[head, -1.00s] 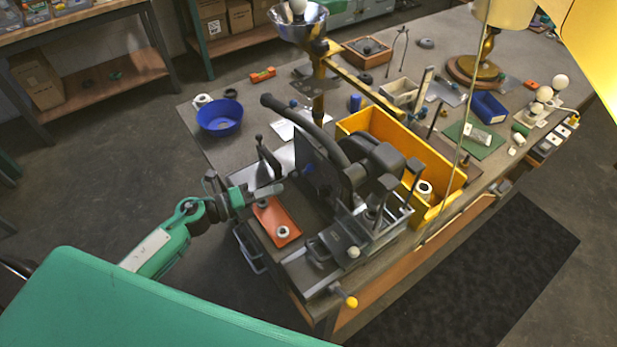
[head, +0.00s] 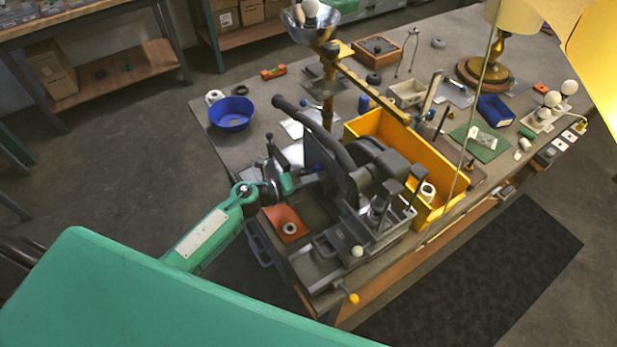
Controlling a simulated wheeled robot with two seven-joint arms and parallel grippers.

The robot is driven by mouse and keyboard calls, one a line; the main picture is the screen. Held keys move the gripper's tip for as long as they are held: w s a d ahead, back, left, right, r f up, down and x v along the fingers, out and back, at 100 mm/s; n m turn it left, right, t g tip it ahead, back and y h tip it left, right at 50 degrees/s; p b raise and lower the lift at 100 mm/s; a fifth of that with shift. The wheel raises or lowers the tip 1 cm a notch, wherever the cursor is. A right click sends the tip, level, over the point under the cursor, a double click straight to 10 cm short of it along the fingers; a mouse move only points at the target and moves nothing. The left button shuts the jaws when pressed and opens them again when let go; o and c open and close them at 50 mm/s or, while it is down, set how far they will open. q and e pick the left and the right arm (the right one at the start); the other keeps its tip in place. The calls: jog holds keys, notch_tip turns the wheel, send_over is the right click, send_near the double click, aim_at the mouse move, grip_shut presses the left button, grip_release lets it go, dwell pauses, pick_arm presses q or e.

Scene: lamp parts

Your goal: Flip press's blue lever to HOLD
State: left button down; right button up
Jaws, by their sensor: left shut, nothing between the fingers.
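The dark grey press (head: 352,172), with a long curved black handle, stands at the near end of the workbench. A small blue part, which looks like the blue lever (head: 317,167), barely shows on its left side, close to my fingers. Its setting and any HOLD marking are too small to read. My left gripper (head: 312,178) is shut and empty, reaching in from the left at the press's side. I cannot tell whether it touches the lever. My right gripper is not in view.
An orange tray (head: 284,224) with a white ring lies just below my left gripper. A yellow bin (head: 440,172) stands right of the press. A blue bowl (head: 231,114) sits at the bench's left edge. A brass post with a reflector rises behind the press.

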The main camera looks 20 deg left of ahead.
aim_at(316, 165)
pick_arm(q)
jog(key=shift+w+a+r+n, duration=0.15)
jog(key=shift+a+r+n, duration=0.1)
jog(key=shift+n, duration=0.35)
dwell(0.4)
jog(key=shift+w+a+r+n+p, duration=0.3)
jog(key=shift+r+n+p, duration=0.1)
jog(key=shift+n, duration=0.3)
jog(key=shift+w+a+r+n+h, duration=0.2)
jog(key=shift+a+n+h, duration=0.1)
jog(key=shift+n, duration=0.3)
jog(key=shift+w+a+r+n+h, duration=0.1)
jog(key=shift+w+a+n+h, duration=0.15)
jog(key=shift+n, duration=0.35)
jog(key=n, duration=0.1)
jog(key=w+a+n, duration=0.1)
jog(key=n, duration=0.1)
jog(key=shift+a+r+n+t, duration=0.1)
jog(key=shift+a+n+t, duration=0.2)
jog(key=shift+t, duration=0.1)
jog(key=shift+w+a+n+t, duration=0.2)
jog(key=shift+w+a+n, duration=0.15)
jog(key=shift+n, duration=0.45)
jog(key=shift+w+a+n+t, duration=0.25)
jog(key=shift+a+n, duration=0.1)
jog(key=shift+n, duration=0.45)
jog(key=shift+a, duration=0.1)
